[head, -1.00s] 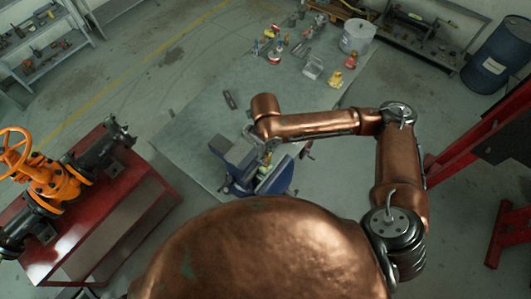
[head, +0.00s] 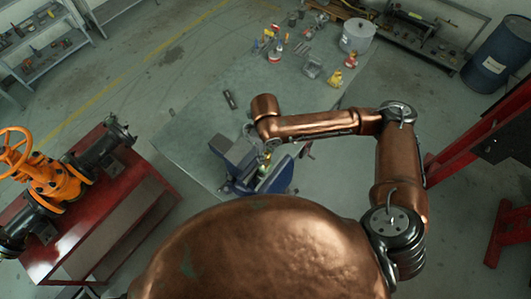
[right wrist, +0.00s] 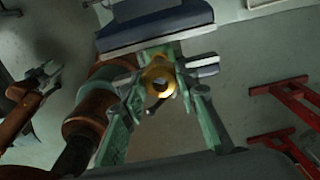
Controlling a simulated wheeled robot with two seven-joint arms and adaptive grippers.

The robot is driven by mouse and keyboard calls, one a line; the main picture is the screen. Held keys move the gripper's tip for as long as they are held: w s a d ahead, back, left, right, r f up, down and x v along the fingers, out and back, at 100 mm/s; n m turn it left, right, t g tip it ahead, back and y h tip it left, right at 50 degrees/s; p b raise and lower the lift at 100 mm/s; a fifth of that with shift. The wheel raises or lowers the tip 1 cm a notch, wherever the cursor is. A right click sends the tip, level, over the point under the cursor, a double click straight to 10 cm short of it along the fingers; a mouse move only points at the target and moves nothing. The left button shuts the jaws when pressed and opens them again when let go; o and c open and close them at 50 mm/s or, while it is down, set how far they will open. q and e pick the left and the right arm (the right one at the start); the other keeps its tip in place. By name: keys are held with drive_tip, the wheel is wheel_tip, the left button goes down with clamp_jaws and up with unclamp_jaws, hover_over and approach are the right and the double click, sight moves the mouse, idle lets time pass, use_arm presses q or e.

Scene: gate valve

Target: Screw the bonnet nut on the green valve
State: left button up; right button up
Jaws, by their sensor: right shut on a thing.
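A blue vise (head: 243,160) stands at the near edge of the bench, and its jaws also show at the top of the right wrist view (right wrist: 155,30). A small green valve body (head: 263,171) shows at the vise below my right wrist, mostly hidden by arm and vise. In the right wrist view a round brass nut (right wrist: 158,84) with a dark central hole sits between the two greenish fingers of my right gripper (right wrist: 160,82). The gripper is shut on it. A copper arm part with dark jaw-like pieces (right wrist: 38,82), perhaps my left gripper, shows blurred at far left.
The grey bench (head: 195,125) has a clear middle, with a dark small tool (head: 229,99) on it. Bottles and a yellow item (head: 335,79) stand at its far end. An orange valve (head: 50,180) sits on a red stand at left. A red frame (head: 465,135) stands at right.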

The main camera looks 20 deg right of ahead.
drive_tip(key=shift+f+b, duration=0.5)
drive_tip(key=shift+f, duration=1.05)
idle(0.7)
drive_tip(key=shift+f, duration=0.1)
idle(0.7)
drive_tip(key=shift+f, duration=0.7)
idle(0.8)
drive_tip(key=shift+p, duration=0.3)
idle(0.4)
drive_tip(key=shift+f, duration=0.35)
idle(0.5)
drive_tip(key=o, duration=1.3)
drive_tip(key=shift+o, duration=0.2)
drive_tip(key=shift+r, duration=0.1)
